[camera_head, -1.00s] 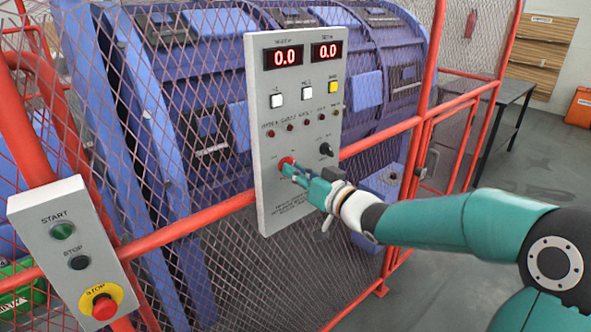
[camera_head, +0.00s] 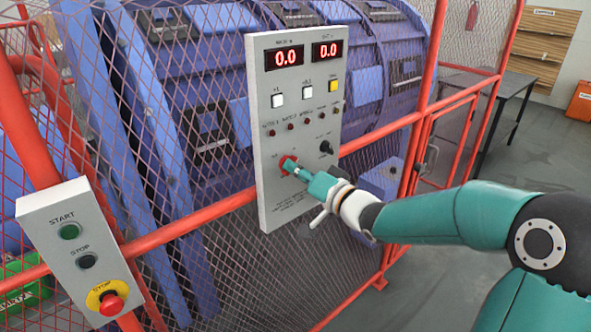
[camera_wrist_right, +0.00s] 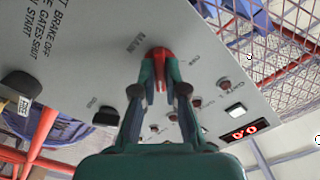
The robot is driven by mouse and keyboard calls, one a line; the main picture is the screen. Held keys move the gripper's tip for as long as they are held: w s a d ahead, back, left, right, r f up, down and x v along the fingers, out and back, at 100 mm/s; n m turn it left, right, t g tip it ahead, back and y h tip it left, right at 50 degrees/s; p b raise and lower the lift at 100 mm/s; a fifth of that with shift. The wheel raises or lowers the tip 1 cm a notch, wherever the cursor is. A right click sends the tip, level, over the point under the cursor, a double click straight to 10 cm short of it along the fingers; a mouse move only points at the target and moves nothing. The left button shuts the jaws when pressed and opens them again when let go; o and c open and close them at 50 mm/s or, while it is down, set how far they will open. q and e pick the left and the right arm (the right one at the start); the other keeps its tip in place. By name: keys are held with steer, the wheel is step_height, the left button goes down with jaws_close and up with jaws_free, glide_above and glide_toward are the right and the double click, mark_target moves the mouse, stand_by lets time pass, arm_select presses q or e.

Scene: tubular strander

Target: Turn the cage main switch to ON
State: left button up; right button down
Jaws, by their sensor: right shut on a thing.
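The cage main switch is a red rotary knob (camera_head: 286,163) low on the left of the grey control panel (camera_head: 268,205). My right gripper (camera_head: 291,168) reaches it from the lower right. In the right wrist view the red knob (camera_wrist_right: 158,53) sits between the two fingertips of my right gripper (camera_wrist_right: 160,75), which are shut on it. The word MAIN is printed beside it. The fingers cover much of the knob, so I cannot tell which position it points to. My left gripper is not in view.
The panel has two red displays (camera_head: 284,59) reading 0.0, push buttons (camera_head: 307,93), small red lamps and a black knob (camera_head: 326,147). A START/STOP box (camera_head: 62,217) with a red emergency button (camera_head: 111,305) stands left. Red-framed mesh fencing surrounds the blue machine.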

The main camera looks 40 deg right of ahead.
steer(key=shift+f, duration=0.15)
steer(key=c, duration=1.2)
jaws_free()
steer(key=s, duration=1.2)
